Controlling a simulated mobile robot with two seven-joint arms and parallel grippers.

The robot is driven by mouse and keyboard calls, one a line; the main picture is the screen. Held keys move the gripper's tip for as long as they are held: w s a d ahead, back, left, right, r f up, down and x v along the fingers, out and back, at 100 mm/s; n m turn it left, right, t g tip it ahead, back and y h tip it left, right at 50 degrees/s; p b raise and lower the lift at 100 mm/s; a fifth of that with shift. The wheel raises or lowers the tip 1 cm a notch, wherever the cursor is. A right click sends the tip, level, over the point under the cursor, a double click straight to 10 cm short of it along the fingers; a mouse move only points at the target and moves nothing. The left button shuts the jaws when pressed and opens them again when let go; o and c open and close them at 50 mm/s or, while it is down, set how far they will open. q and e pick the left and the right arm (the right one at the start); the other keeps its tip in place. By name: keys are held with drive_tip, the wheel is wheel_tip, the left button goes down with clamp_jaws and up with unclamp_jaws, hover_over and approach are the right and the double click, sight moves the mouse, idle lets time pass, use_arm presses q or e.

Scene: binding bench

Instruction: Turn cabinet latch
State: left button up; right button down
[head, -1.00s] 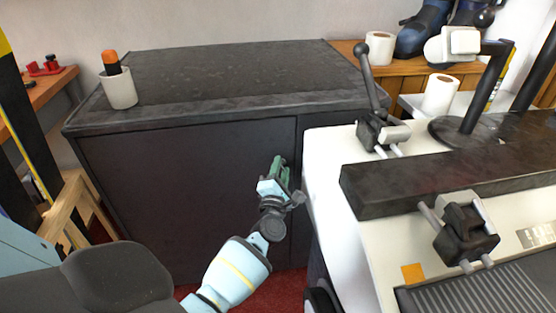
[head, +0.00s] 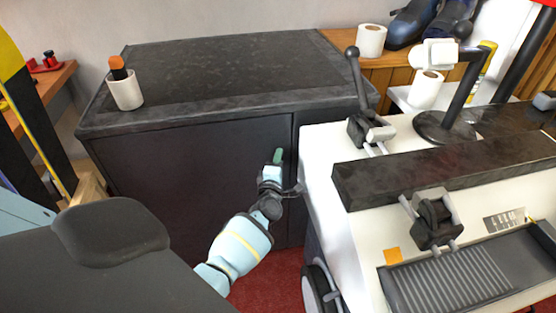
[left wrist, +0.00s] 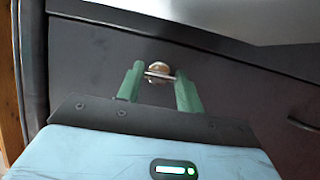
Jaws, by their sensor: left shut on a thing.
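The dark cabinet (head: 185,185) stands in the middle of the head view, its door closed. In the left wrist view the cabinet latch (left wrist: 159,70) is a small round brass-coloured piece with a thin pale bar across it, on the dark door. My left gripper (head: 278,157) is at the door's right side in the head view. In the left wrist view its green fingers (left wrist: 160,82) are on either side of the latch, shut on its bar. The latch is hidden in the head view. My right gripper is not in view.
A white bench machine (head: 325,205) with a lever (head: 355,75) stands close right of my left gripper. A white cup (head: 126,92) holding an orange-topped object stands on the cabinet top. Paper rolls (head: 371,40) and dark blue shoes stand behind. Red floor shows below.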

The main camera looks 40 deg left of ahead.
use_arm(q)
drive_tip(key=o, duration=0.9)
drive_tip(key=shift+o, duration=0.4)
drive_tip(key=shift+s, duration=0.1)
drive_tip(key=p+v, duration=0.1)
drive_tip(key=v, duration=0.6)
drive_tip(key=shift+s+d, duration=0.2)
drive_tip(key=shift+s, duration=0.1)
